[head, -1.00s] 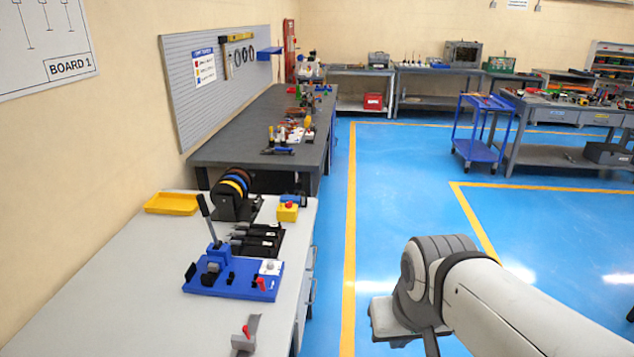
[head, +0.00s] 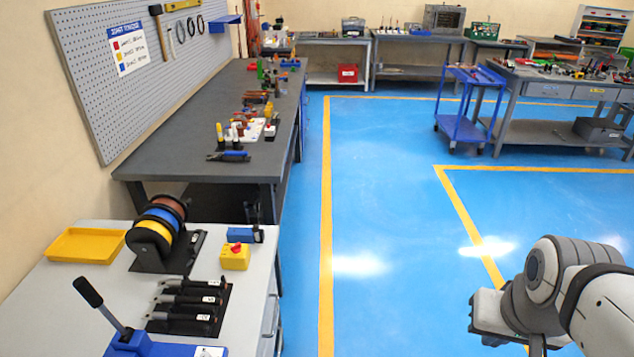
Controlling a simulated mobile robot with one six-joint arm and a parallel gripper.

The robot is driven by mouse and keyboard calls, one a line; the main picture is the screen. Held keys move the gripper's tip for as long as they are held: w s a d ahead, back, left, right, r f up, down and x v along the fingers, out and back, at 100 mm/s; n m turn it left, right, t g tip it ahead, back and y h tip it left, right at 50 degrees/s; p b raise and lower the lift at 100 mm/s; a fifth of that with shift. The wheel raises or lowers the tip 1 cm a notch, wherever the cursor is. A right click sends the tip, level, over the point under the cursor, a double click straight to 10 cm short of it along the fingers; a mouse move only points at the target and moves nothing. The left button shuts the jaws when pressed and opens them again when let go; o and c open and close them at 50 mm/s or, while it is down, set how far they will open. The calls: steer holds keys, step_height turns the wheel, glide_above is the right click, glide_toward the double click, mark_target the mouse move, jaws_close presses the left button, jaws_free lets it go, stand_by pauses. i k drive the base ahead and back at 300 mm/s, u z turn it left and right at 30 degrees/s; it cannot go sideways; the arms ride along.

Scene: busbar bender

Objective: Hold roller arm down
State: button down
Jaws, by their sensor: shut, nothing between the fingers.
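The blue bender (head: 150,349) shows only in part at the bottom left, on the near light-topped bench. Its arm, a lever with a black grip (head: 88,292) and a pale rod, stands up and leans to the left. The rest of the bender and any roller are cut off by the lower edge. My arm reaches in at the bottom right, over the floor and well apart from the bender.
The light bench holds a yellow tray (head: 86,245), a cable spool rack (head: 160,235), a black holder with tools (head: 190,306) and a yellow box with a red button (head: 235,257). A dark bench (head: 215,155) stands beyond. The blue floor is clear.

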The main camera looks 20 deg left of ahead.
mark_target(255, 228)
steer(key=u, duration=0.4)
steer(key=i, duration=0.95)
steer(key=u, duration=0.8)
steer(key=k, duration=0.85)
steer(key=u, duration=0.1)
steer(key=i, duration=0.9)
steer(key=z, duration=0.1)
